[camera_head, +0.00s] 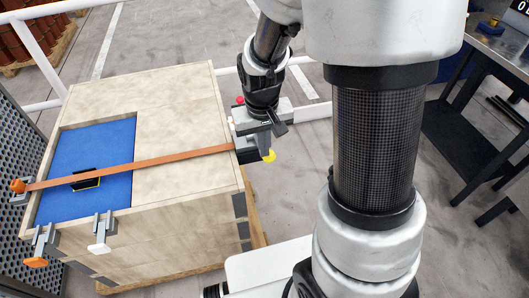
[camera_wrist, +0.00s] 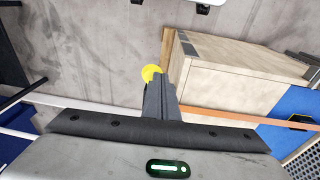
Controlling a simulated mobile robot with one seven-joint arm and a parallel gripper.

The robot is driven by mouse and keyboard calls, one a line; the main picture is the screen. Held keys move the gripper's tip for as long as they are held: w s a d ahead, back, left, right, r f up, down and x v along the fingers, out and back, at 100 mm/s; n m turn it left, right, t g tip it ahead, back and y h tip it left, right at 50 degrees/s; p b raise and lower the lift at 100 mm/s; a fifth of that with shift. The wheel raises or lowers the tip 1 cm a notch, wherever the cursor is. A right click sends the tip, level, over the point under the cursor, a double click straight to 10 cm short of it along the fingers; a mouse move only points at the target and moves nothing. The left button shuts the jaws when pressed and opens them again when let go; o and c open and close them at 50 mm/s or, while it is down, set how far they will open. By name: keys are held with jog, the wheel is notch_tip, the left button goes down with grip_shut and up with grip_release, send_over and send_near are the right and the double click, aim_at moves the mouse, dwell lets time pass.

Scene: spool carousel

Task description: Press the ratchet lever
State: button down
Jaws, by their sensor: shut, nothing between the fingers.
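A wooden crate (camera_head: 175,100) has an orange strap (camera_head: 165,160) across its top, ending at the right edge. A dark block (camera_head: 247,156) sits at that strap end, partly behind my gripper. A round yellow knob (camera_head: 269,156), seemingly the ratchet lever's end, shows just beyond it. My gripper (camera_head: 264,146) is shut and empty, pointing down beside the crate's right edge. In the wrist view the shut fingers (camera_wrist: 160,88) overlap the yellow knob (camera_wrist: 150,72); I cannot tell whether they touch it. The rest of the lever is hidden.
A blue panel (camera_head: 105,165) fills a recess in the crate's top, with a small black piece (camera_head: 86,180) under the strap. Grey clamps with orange (camera_head: 38,258) and white (camera_head: 100,240) parts are on the crate's front-left edge. A dark workbench (camera_head: 490,110) stands right.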

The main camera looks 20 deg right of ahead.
jog(key=r, duration=0.1)
jog(key=s+r, duration=0.1)
jog(key=r, duration=0.3)
jog(key=shift+s+a+p, duration=0.1)
jog(key=shift+s+p, duration=0.15)
jog(key=shift+p, duration=0.05)
dwell(0.8)
jog(key=s+r+t+p, duration=0.2)
jog(key=s+r+p, duration=0.2)
jog(key=r, duration=0.9)
jog(key=s+r+t+p, duration=0.2)
jog(key=s+r+p, duration=0.3)
jog(key=r, duration=0.8)
jog(key=s, duration=0.3)
jog(key=shift+d+y, duration=0.3)
jog(key=shift+s, duration=0.1)
